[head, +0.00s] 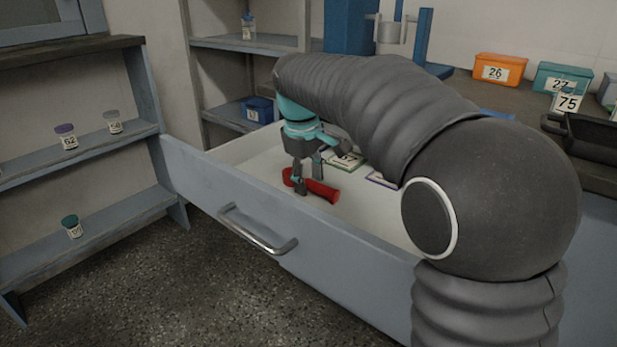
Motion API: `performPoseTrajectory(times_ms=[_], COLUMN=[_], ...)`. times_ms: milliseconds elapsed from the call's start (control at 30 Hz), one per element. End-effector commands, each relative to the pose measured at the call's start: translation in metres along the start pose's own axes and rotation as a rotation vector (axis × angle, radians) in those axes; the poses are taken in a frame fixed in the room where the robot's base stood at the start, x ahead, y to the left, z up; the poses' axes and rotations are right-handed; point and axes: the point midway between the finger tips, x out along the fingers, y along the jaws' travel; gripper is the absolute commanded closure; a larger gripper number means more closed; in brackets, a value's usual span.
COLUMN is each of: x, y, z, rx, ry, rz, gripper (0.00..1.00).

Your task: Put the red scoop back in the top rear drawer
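The red scoop (322,191) lies low inside an open drawer (226,189) with a pale inside, a blue-grey front and a metal handle (258,236). My gripper (308,188) points down into the drawer over the scoop's left part, with its dark fingers apart. One finger is in front of the scoop. I cannot tell whether the fingers touch it or whether the scoop rests on the drawer floor. My arm hides the right part of the drawer.
Flat labelled items (347,161) lie in the drawer behind the scoop. Shelves (78,155) with small jars stand left. The worktop behind holds an orange box (499,69), a teal box (562,78), a black tray (590,137) and a blue apparatus (349,27).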

Motion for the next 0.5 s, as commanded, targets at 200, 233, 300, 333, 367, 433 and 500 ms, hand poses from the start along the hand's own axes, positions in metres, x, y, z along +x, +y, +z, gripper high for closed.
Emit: performPoseTrajectory(times_ms=[200, 233, 300, 333, 367, 433, 500], x=[-0.005, -0.007, -0.016, -0.021, -0.026, -0.04, -0.055], y=[0.001, 0.001, 0.001, 0.001, 0.001, 0.001, 0.001], z=[0.0, 0.0, -0.001, -0.001, -0.001, -0.001, -0.001], rx=[0.0, 0.0, 0.0, 0.0, 0.0, 0.0, 0.0], ry=[0.0, 0.0, 0.002, 0.003, 0.002, 0.003, 0.003], rz=[0.0, 0.0, 0.001, 0.002, 0.001, 0.002, 0.002], gripper=[0.51, 0.51, 0.51, 0.51, 0.51, 0.51, 0.51])
